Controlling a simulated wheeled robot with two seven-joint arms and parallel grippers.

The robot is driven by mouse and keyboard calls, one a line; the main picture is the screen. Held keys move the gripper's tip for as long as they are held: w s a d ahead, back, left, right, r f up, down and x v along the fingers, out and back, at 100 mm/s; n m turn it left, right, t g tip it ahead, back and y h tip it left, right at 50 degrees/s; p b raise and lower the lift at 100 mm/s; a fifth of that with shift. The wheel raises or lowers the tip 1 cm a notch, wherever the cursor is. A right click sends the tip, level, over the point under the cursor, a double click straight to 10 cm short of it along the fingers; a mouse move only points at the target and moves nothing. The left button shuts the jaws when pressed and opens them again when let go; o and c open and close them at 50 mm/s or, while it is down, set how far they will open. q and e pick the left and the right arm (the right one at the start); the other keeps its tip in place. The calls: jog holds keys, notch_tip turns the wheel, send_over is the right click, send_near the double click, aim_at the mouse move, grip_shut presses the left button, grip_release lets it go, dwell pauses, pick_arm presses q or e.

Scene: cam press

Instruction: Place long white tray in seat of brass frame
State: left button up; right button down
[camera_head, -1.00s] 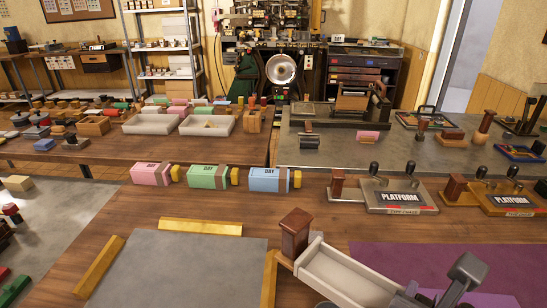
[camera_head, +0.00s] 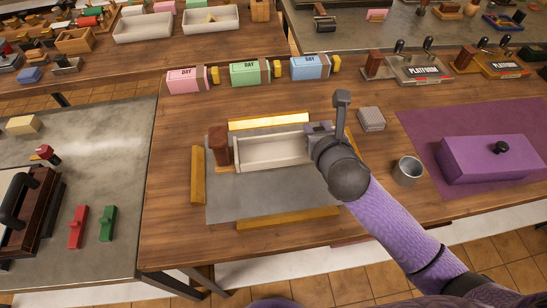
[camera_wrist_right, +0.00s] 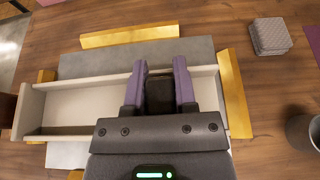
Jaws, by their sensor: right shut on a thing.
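The long white tray (camera_head: 270,152) has a dark wooden block (camera_head: 218,147) at its left end. It lies level over the back part of a grey plate (camera_head: 265,197), inside the brass frame's bars. The frame shows as a back bar (camera_head: 268,123), a left bar (camera_head: 198,178), a front bar (camera_head: 288,218) and a right bar that shows in the right wrist view (camera_wrist_right: 236,80). My right gripper (camera_wrist_right: 159,88) is shut on a dark part at the tray's right end. I cannot tell whether the tray touches the plate. My left gripper is not in view.
A grey cup (camera_head: 408,171) and a small grey block stack (camera_head: 371,119) stand to the right. A purple box (camera_head: 490,158) sits on a purple mat (camera_head: 420,132). Pink, green and blue DAY blocks (camera_head: 250,73) line the back. The wood in front of the frame is clear.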

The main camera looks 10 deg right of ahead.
notch_tip(320, 180, down, 9)
jog(key=b, duration=0.4)
jog(key=shift+a, duration=0.1)
jog(key=shift+f, duration=0.1)
jog(key=c, duration=0.9)
grip_release()
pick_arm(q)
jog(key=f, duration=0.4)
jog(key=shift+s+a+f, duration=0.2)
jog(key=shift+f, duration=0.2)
pick_arm(e)
jog(key=o, duration=0.5)
jog(key=shift+s+r, duration=0.1)
jog(key=shift+r, duration=0.1)
jog(key=p+v, duration=0.3)
jog(key=v, duration=0.8)
jog(key=shift+p, duration=0.3)
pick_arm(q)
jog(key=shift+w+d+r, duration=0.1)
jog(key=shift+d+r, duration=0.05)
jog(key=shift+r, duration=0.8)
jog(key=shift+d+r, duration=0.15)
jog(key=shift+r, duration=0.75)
pick_arm(e)
jog(key=shift+s+r, duration=0.2)
jog(key=shift+s, duration=0.15)
